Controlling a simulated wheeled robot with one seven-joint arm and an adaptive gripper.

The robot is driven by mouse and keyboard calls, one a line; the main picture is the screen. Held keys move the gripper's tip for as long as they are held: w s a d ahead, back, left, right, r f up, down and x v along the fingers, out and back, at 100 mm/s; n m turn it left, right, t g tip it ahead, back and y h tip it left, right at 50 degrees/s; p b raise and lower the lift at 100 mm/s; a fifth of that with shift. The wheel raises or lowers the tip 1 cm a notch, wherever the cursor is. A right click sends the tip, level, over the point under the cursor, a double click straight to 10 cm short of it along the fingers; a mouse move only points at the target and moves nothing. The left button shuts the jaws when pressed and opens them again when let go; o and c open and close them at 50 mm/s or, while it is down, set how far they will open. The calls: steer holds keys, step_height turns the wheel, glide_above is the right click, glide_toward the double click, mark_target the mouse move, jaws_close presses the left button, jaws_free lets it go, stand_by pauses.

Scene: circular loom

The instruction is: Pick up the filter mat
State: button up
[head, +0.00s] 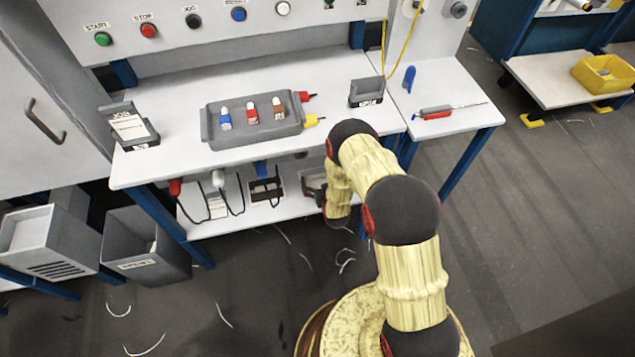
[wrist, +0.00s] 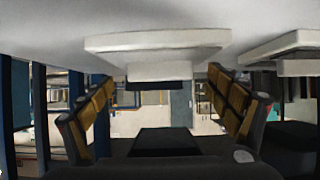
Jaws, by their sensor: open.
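I cannot single out the filter mat with certainty in either view. In the head view, the lower shelf (head: 238,222) under the workbench holds a white sheet-like piece (head: 216,204), a dark box (head: 266,189) and a grey container (head: 312,180) partly behind my arm. My arm bends down in front of the bench's right end, and its fingers are not clear there. In the wrist view, my gripper (wrist: 160,82) is open, its fingers wide apart with nothing held between them. A pale slab (wrist: 157,41) lies just beyond and above the fingers.
The workbench top (head: 165,175) carries a grey tray (head: 215,135) with several small bottles. A red-handled tool (head: 436,112) lies on the right side table. Grey bins (head: 145,250) stand on the floor at left. Open floor lies to the right.

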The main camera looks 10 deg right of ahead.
steer(key=shift+x, duration=0.85)
steer(key=shift+r, duration=0.1)
steer(key=shift+c, duration=0.5)
steer(key=c, duration=1.1)
steer(key=shift+c, duration=0.2)
